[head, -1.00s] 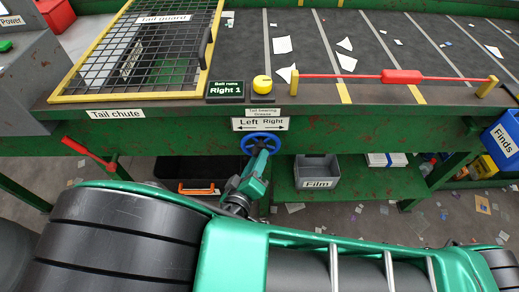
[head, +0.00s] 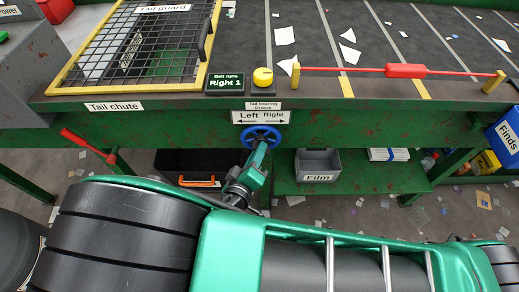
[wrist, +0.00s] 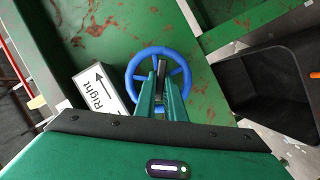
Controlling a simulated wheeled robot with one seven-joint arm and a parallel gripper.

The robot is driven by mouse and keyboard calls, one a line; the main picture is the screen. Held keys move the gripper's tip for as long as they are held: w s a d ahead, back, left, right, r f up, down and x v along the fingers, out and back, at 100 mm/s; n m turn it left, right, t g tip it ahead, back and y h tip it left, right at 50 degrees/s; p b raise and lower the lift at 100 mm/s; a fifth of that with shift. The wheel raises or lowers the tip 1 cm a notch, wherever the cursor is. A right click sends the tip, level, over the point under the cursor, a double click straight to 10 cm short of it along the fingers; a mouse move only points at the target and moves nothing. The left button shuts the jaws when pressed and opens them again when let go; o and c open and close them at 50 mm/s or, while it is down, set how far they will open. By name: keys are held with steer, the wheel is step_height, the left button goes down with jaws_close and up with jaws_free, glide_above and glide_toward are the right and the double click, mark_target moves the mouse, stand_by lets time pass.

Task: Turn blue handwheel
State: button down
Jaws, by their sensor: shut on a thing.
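The blue handwheel (head: 261,137) is on the front green beam of the belt, below the "Left Right" arrow sign (head: 261,117). In the wrist view the blue handwheel (wrist: 159,54) shows its round rim and spokes. My gripper (wrist: 160,72) reaches to the wheel, and its two green fingers are shut on part of it near the hub. The exact part gripped is partly hidden by the fingers. In the head view my gripper (head: 259,150) meets the wheel's lower edge from below.
A display (head: 225,83) above reads "Belt runs Right 1", beside a yellow button (head: 263,77). A black bin (head: 186,165) and a grey "Film" box (head: 318,163) stand below the beam, either side of my gripper. A red-barred rail (head: 403,71) runs along the belt edge.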

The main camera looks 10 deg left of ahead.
steer(key=shift+a+f+n+t+h, duration=0.15)
steer(key=shift+n+t+h, duration=0.15)
steer(key=shift+n, duration=0.7)
steer(key=shift+a+f+n+t+h, duration=0.15)
steer(key=shift+n+t, duration=0.25)
steer(key=shift+n, duration=0.6)
steer(key=shift+r, duration=0.1)
steer(key=c, duration=1.8)
jaws_free()
steer(key=shift+c, duration=0.2)
steer(key=shift+d, duration=0.1)
